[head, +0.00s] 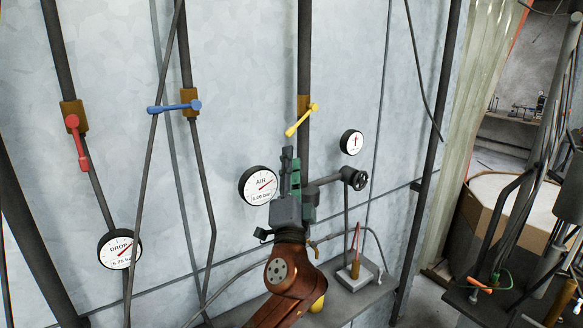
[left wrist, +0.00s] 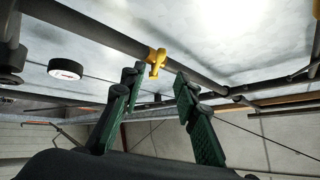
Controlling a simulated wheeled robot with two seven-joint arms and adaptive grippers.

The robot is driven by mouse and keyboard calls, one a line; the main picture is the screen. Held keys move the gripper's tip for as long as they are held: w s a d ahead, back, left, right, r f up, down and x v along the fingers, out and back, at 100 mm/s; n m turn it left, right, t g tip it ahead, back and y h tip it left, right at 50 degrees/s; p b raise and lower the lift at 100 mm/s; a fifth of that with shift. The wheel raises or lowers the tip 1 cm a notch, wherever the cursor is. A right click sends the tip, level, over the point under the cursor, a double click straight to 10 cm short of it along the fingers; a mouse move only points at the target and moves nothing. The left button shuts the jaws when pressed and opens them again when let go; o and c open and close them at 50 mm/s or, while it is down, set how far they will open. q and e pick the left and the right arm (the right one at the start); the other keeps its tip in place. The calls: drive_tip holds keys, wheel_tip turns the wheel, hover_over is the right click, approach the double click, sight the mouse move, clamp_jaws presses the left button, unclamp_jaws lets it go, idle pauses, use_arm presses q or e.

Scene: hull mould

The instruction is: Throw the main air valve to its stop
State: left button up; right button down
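The yellow valve lever (head: 301,121) sits on a brown valve body (head: 304,102) on the vertical pipe above the AIR gauge (head: 259,186). It slants down to the left from its pivot. My left gripper (head: 290,158) is just below the lever's lower end, pointing up. In the left wrist view my left gripper (left wrist: 160,72) has its green-padded fingers spread, with nothing held. The yellow lever (left wrist: 156,60) shows beyond the gap between the fingertips, and I see no contact. The AIR gauge reads about 5.00 bar. My right gripper is not in view.
A blue lever (head: 175,107) lies nearly level on the pipe to the left. A red lever (head: 77,142) hangs down farther left, above the DROP gauge (head: 119,249).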

use_arm(q)
drive_tip(key=shift+s+f, duration=0.35)
drive_tip(key=shift+s, duration=0.15)
